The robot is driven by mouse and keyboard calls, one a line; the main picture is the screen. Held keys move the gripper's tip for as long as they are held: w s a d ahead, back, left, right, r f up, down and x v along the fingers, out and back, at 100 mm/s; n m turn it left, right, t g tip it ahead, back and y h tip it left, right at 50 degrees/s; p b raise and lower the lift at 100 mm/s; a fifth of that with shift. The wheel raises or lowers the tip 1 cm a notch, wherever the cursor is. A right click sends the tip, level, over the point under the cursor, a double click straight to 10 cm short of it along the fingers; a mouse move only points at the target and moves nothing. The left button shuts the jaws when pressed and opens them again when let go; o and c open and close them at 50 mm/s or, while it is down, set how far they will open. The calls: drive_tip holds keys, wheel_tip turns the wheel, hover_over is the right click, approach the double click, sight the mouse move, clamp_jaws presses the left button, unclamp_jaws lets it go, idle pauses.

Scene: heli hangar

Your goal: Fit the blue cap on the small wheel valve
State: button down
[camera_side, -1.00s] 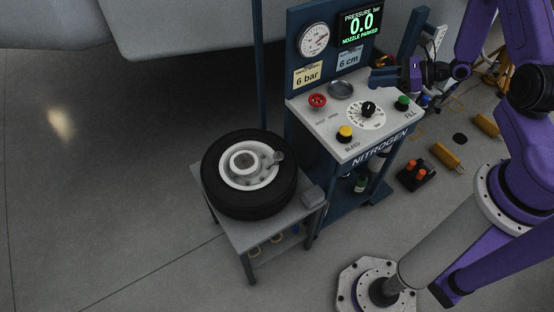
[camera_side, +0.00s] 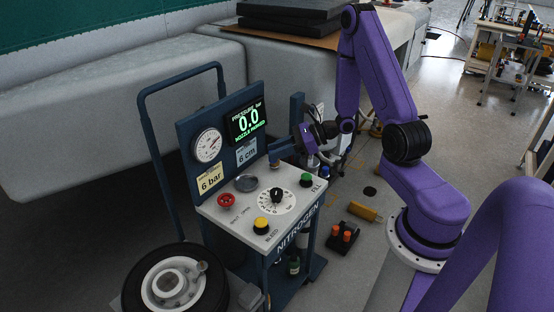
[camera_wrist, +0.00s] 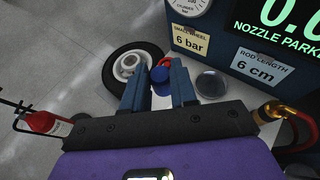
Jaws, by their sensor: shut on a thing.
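My gripper (camera_side: 276,152) is above the back of the nitrogen cart's top. In the wrist view its two blue fingers (camera_wrist: 158,90) are closed on the blue cap (camera_wrist: 160,75), which shows between the fingertips. The cap is hard to make out in the side view. The small wheel (camera_side: 137,290), a black tyre with a pale hub, lies flat at the lower left, its lower part cut off by the frame. A small stub, seemingly the valve (camera_side: 202,267), stands at the hub's right side. The wheel also shows in the wrist view (camera_wrist: 112,88), apart from the cap.
The cart top (camera_side: 235,220) carries a red knob (camera_side: 226,200), a round metal dish (camera_side: 246,183), a black dial (camera_side: 276,195), and yellow and green buttons. Its upright panel has a gauge (camera_side: 207,145) and a display (camera_side: 247,120) reading 0.0, nozzle parked.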

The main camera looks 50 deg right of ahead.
drive_tip(key=s+a+n+g+y, duration=0.4)
drive_tip(key=s+a+n+g, duration=0.6)
drive_tip(key=a+n+g, duration=0.3)
drive_tip(key=s+d+f+n+g+h, duration=0.2)
drive_tip(key=s+n+g+h, duration=0.85)
drive_tip(key=n+h, duration=0.3)
drive_tip(key=w+d+n+t+h, duration=0.2)
drive_tip(key=w+n+t+h, duration=1.05)
drive_tip(key=w+n, duration=0.45)
drive_tip(key=w+a+r+n+t+y, duration=0.1)
drive_tip(key=w+a+n+t+y, duration=0.2)
drive_tip(key=w+a+n+t, duration=0.55)
drive_tip(key=w+a+r+n+t+y, duration=0.1)
drive_tip(key=w+a+n+t+y, duration=0.3)
drive_tip(key=a, duration=0.7)
drive_tip(key=shift+n+g+h, duration=0.25)
drive_tip(key=shift+n+h, duration=0.25)
drive_tip(key=shift+h, duration=0.2)
drive_tip(key=shift+s+d+f, duration=0.1)
drive_tip(key=shift+s+f, duration=0.15)
drive_tip(key=shift+f, duration=4.15)
drive_tip(key=shift+s+f, duration=0.2)
drive_tip(key=shift+f, duration=4.25)
drive_tip(key=shift+s+d+f, duration=0.1)
drive_tip(key=shift+s+f, duration=0.15)
drive_tip(key=shift+f, duration=4.15)
